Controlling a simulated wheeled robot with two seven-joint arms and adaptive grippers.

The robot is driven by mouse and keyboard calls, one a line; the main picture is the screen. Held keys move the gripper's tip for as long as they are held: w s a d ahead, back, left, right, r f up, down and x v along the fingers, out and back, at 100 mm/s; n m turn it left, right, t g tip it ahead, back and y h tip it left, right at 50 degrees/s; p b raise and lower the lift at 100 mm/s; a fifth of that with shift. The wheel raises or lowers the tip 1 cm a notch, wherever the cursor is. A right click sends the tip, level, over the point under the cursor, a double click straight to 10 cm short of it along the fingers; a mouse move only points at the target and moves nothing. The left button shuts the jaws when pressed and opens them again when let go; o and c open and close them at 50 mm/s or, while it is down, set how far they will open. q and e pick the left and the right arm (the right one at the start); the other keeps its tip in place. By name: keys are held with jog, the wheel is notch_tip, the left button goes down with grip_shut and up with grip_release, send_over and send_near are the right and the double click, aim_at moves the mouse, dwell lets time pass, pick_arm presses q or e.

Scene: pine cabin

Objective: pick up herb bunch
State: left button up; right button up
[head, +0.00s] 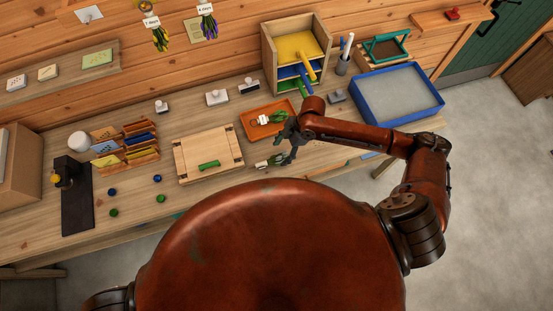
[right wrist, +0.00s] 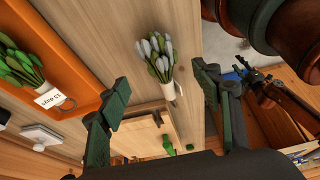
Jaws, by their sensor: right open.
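A herb bunch (head: 270,162) with grey-green leaves and a pale wrap lies on the bench in front of the orange tray. It also shows in the right wrist view (right wrist: 155,58), between and beyond my fingertips. A second, greener bunch (right wrist: 20,65) with a white tag lies in the orange tray (head: 246,127). My right gripper (head: 289,156) is open and empty, close to the grey-green bunch at its right. In the right wrist view the two fingers (right wrist: 160,77) are spread wide, with nothing between them.
A wooden board (head: 185,160) with a green handle lies left of the bunch. A blue-rimmed tray (head: 437,100) is at the right, and a shelf unit (head: 268,62) stands behind. Tagged bunches (head: 160,38) hang on the wall. Small stamps stand along the back of the bench.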

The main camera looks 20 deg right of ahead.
aim_at(278, 157)
jog(key=p+x, duration=0.1)
jog(key=x, duration=0.4)
jog(key=shift+d+f, duration=0.1)
jog(key=shift+d, duration=0.1)
jog(key=c, duration=1.1)
